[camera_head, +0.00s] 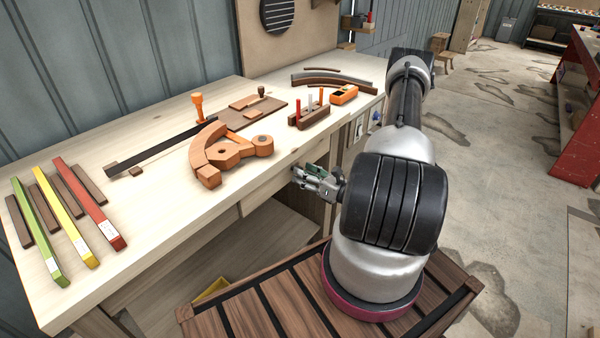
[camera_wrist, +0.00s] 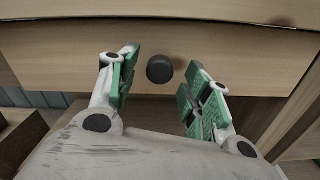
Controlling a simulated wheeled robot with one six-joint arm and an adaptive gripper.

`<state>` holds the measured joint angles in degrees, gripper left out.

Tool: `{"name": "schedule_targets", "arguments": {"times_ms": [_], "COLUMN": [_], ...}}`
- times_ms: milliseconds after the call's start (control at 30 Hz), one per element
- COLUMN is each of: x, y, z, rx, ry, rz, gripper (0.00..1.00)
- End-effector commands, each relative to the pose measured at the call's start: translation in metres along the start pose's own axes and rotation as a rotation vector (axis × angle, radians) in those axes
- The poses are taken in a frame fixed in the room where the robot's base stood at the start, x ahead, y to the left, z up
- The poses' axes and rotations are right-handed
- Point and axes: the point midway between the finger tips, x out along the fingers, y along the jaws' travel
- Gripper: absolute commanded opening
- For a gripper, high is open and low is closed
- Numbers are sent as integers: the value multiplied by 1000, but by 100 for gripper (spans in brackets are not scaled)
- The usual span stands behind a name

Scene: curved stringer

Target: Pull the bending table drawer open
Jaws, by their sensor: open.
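The bending table (camera_head: 120,240) is a pale wooden workbench, and its drawer (camera_head: 270,186) is set under the top at the front. In the wrist view the drawer front (camera_wrist: 60,62) is a wide wooden panel with a round black knob (camera_wrist: 159,69). My gripper (camera_wrist: 160,82) is open, with its green-padded fingers on either side of the knob, apart from it. In the head view my gripper (camera_head: 305,176) is in front of the drawer, and the knob is hidden there. The drawer front looks about flush with the bench.
On the bench lie a curved wooden form (camera_head: 207,160), green, yellow and red strips (camera_head: 85,205), a clamp rack (camera_head: 309,117) and an orange plane (camera_head: 344,94). An open shelf (camera_head: 275,225) is below the drawer. Open floor (camera_head: 490,120) lies to the right.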

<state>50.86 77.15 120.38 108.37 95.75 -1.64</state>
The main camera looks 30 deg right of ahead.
Motion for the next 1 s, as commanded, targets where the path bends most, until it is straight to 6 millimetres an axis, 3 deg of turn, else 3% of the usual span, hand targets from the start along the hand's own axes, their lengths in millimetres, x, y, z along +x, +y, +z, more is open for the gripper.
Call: {"name": "schedule_targets", "arguments": {"times_ms": [200, 467, 500, 767, 1000], "x": [23, 25, 25, 25, 22], "y": [0, 0, 0, 0, 0], "z": [0, 0, 0, 0, 0], "rx": [-1, 0, 0, 0, 1], "ry": [0, 0, 1, 1, 1], "rz": [2, 0, 0, 0, 0], "gripper": [49, 49, 47, 0, 0]}}
